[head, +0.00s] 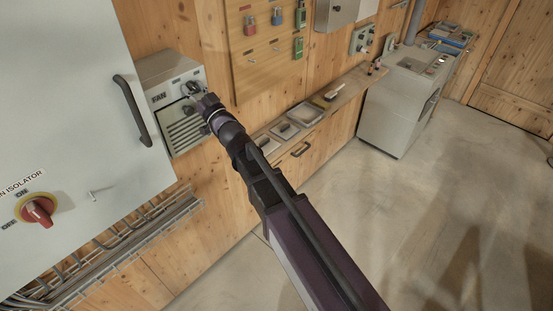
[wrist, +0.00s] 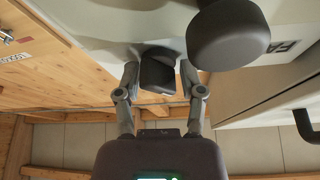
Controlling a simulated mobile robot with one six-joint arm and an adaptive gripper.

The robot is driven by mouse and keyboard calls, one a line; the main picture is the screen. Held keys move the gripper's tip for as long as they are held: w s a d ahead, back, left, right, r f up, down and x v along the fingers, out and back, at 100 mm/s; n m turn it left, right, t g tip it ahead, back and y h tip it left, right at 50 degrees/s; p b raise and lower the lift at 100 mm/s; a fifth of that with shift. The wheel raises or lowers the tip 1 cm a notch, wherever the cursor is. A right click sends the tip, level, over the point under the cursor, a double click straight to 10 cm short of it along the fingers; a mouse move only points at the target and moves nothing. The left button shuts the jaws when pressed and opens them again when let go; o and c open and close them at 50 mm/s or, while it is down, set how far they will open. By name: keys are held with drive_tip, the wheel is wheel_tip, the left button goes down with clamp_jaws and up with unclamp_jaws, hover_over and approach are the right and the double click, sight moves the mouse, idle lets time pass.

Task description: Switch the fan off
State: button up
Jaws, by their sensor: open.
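The grey fan box (head: 160,72), lettered FAN, is mounted on the wooden wall beside a large white cabinet. A dark round knob (head: 177,84) shows on its upper front, and louvre slats lie below. My gripper (head: 192,90) is at the right part of the box's front. In the wrist view my gripper (wrist: 160,70) is open, with one finger on each side of a dark block-like knob (wrist: 157,76). I cannot tell whether the fingers touch it. The larger round knob (wrist: 228,36) is close by on the right, near the upside-down FAN lettering. The knob's setting is not clear.
The white cabinet (head: 70,90) has a long dark handle (head: 133,110) near the box and a red isolator switch (head: 38,210). A padlock board (head: 270,60) is right of the box. A shelf with trays (head: 285,130) runs below. The floor is clear.

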drive_tip(key=shift+m+t+h+p, duration=0.4)
drive_tip(key=shift+m+h, duration=0.5)
drive_tip(key=shift+m, duration=0.95)
drive_tip(key=shift+m+t+h+p, duration=0.15)
drive_tip(key=shift+m+t+h, duration=0.55)
drive_tip(key=shift+m, duration=1.15)
